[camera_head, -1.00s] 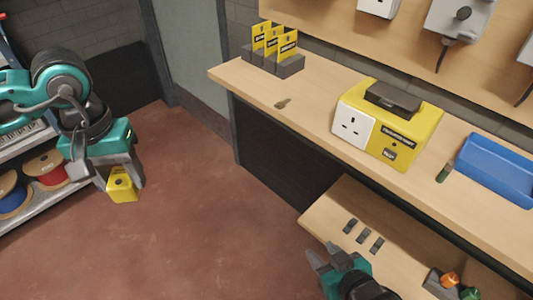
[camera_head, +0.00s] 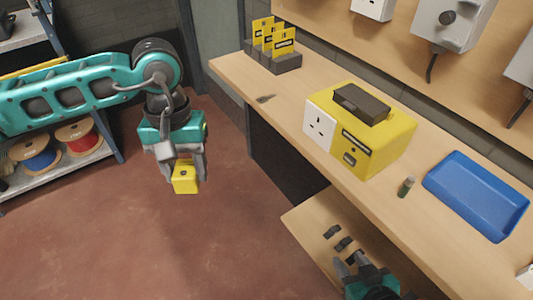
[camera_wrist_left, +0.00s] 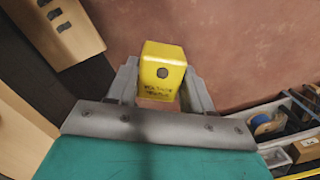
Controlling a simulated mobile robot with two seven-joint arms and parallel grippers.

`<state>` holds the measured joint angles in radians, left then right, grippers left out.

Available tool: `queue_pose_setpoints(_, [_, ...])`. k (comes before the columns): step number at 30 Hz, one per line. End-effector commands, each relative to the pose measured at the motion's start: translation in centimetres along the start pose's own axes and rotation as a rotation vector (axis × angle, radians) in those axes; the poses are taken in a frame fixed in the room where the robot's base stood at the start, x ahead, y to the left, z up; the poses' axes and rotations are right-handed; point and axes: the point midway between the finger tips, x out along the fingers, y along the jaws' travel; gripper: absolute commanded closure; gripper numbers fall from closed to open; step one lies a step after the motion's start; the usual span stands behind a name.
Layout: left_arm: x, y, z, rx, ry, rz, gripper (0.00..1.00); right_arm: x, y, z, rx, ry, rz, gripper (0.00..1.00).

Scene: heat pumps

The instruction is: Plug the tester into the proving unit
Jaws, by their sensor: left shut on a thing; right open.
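The tester is a small yellow block (camera_head: 185,179) with a dark round spot on it. My left gripper (camera_head: 187,172) is shut on it and holds it over the open floor, left of the bench. In the left wrist view the tester (camera_wrist_left: 162,72) sits between both fingers, with dark lettering on its face. The proving unit (camera_head: 385,140) is a yellow box on the bench with a white socket plate (camera_head: 319,128) on its left face and a dark piece on top. The tester is apart from it. My right gripper (camera_head: 357,265) is open and empty near the lower shelf.
The wooden bench (camera_head: 290,112) carries yellow cards in dark holders (camera_head: 273,45), a small green cylinder (camera_head: 406,187) and a blue tray (camera_head: 476,195). A lower shelf (camera_head: 310,222) holds small dark pieces. Cable spools (camera_head: 78,138) stand on a rack at left.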

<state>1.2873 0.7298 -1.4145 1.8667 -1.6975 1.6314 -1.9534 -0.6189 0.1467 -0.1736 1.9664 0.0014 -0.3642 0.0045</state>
Motion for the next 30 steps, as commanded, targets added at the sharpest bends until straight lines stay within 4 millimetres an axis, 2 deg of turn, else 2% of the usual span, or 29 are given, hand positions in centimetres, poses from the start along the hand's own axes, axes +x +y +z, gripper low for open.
queue_pose_setpoints(1, [0.5,1.6,0.6,-0.027,-0.043,0.004,0.78,-0.1,0.0,-0.1,-0.001,0.001,0.000,0.57])
queue_pose_setpoints(6, [1.4,6.9,2.9,-0.256,-0.252,0.055,0.78,-0.2,0.1,-0.2,-0.003,0.001,0.003,0.57])
queue_pose_setpoints(12, [0.7,11.3,4.7,-0.627,-0.528,0.233,0.78,-0.2,0.3,0.0,-0.004,-0.006,0.007,0.57])
queue_pose_setpoints(21, [-1.3,14.2,5.1,-1.071,-0.795,0.635,0.78,-0.4,0.3,-0.1,-0.001,-0.004,0.009,0.57])
queue_pose_setpoints(30, [-2.9,14.7,3.9,-1.344,-0.899,1.083,0.78,-0.6,0.3,-0.3,0.002,0.001,0.011,0.57])
